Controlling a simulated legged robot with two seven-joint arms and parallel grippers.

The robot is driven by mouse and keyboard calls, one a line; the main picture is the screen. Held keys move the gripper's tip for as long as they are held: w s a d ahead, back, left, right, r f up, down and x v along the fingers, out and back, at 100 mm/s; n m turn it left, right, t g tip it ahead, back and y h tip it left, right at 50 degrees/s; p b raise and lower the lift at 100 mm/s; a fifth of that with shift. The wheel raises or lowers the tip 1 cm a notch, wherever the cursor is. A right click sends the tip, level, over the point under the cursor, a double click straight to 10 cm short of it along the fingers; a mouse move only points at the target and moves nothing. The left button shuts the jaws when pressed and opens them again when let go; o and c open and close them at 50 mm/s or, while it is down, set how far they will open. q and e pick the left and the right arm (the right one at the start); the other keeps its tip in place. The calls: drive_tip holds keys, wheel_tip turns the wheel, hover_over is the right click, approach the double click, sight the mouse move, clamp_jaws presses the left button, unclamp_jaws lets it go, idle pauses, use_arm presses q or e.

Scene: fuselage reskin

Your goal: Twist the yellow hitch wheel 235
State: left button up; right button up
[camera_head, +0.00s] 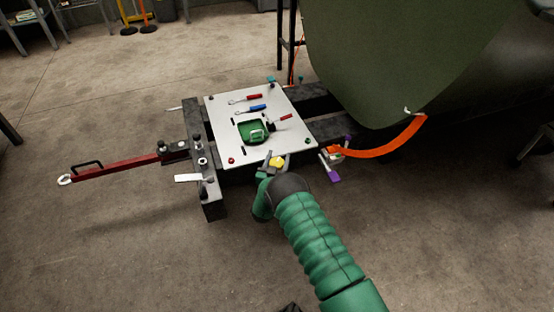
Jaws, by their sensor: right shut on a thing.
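The yellow hitch wheel (277,162) is a small yellow knob at the front edge of the white plate (302,135), on the near side of the dark trailer frame. My right gripper (274,165) is at the wheel, with its jaws around it and shut on it. The green arm behind it comes up from the bottom right. Part of the wheel is hidden by the jaws. My left gripper does not show.
The plate carries a green tray (244,131) and tools with red and blue handles. A red tow bar (118,166) sticks out left. An orange strap (385,148) hangs from the large green fuselage (385,60) at right. The floor in front is clear.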

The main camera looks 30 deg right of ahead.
drive_tip(key=shift+s+d+f+m+g+h+b, duration=0.1)
drive_tip(key=shift+m+g+h+b, duration=0.25)
drive_tip(key=shift+m+g+h, duration=0.15)
drive_tip(key=shift+f+m+g+h+b, duration=0.1)
drive_tip(key=shift+m+g+h+b, duration=0.25)
drive_tip(key=shift+g, duration=0.25)
drive_tip(key=shift+s+r+m+g, duration=0.1)
drive_tip(key=shift+r+m+g, duration=0.1)
drive_tip(key=shift+m+g, duration=0.1)
drive_tip(key=o, duration=1.4)
drive_tip(key=shift+c, duration=0.2)
